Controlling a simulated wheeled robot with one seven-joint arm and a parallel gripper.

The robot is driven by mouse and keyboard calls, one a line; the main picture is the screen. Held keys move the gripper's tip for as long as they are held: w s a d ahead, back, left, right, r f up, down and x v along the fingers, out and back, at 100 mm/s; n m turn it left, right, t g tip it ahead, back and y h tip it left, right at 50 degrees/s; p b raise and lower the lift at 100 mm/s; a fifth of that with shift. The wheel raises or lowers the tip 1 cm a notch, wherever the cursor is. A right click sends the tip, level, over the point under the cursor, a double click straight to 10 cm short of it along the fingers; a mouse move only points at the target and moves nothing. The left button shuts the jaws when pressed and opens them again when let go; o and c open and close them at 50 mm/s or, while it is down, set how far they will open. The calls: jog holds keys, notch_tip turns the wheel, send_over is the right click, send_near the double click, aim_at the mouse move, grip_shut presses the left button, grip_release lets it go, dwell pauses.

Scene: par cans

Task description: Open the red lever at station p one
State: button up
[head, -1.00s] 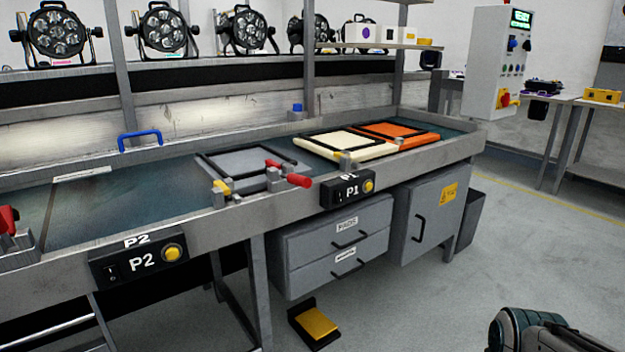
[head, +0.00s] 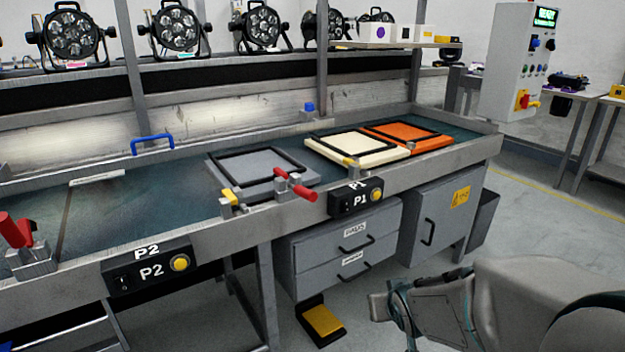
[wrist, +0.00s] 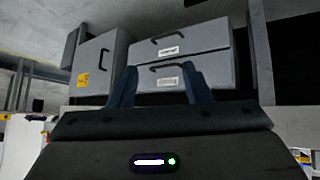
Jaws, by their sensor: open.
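The red lever (head: 296,186) at station P1 lies low across its metal clamp at the front edge of the bench, beside the grey framed panel (head: 240,169). The P1 control box (head: 355,198) with its yellow button is just right of it. In the wrist view my gripper (wrist: 160,84) is open, its two dark fingers apart with nothing between them. Behind the fingers the wrist view shows the drawers under the bench.
Cream (head: 355,148) and orange (head: 405,136) framed panels lie further right on the bench. A second red lever (head: 17,230) stands at the left by the P2 box (head: 150,264). A yellow pedal (head: 323,320) is on the floor.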

jog(key=w+a+r+n+t+y+p, duration=0.1)
jog(key=w+a+r+t+y+p, duration=0.3)
jog(key=r, duration=0.3)
jog(key=n+t+y+p, duration=0.2)
jog(key=t+y+p, duration=0.1)
jog(key=y, duration=0.3)
send_near(309, 195)
jog(key=x, duration=0.4)
jog(key=b+x, duration=0.1)
jog(key=x, duration=0.2)
jog(key=f+b+x, duration=0.1)
jog(key=x, duration=0.3)
jog(key=shift+w+d, duration=0.2)
jog(key=shift+w, duration=0.4)
grip_shut()
